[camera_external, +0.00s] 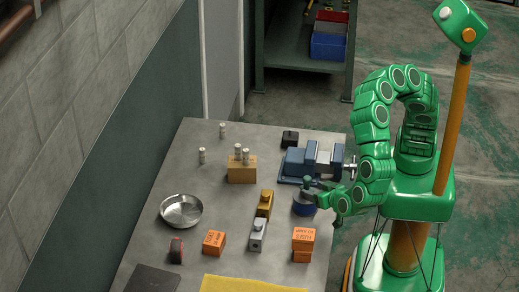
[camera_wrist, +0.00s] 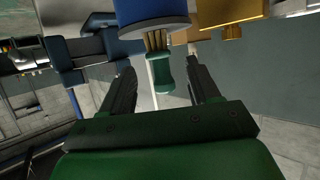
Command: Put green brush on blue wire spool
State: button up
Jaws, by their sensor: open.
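The blue wire spool (camera_external: 304,206) stands on the table near its right edge, and its blue side and pale rim show upside down in the wrist view (camera_wrist: 150,10). The green brush (camera_wrist: 165,76) is upright on the spool, bristles against the rim and handle pointing away from it. It also shows as a small green shape above the spool in the outside view (camera_external: 308,184). My gripper (camera_wrist: 160,72) is open, with one finger on each side of the brush handle and visible gaps to both. It reaches in from the right in the outside view (camera_external: 320,187).
A blue vise (camera_external: 312,160) stands just behind the spool. A gold fitting (camera_external: 265,203) and silver fitting (camera_external: 257,236) lie to the left, orange boxes (camera_external: 302,244) in front. A wooden block (camera_external: 241,172) and metal bowl (camera_external: 181,211) are farther left. Bare table lies between them.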

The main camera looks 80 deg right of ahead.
jog(key=v, duration=0.6)
dwell(0.4)
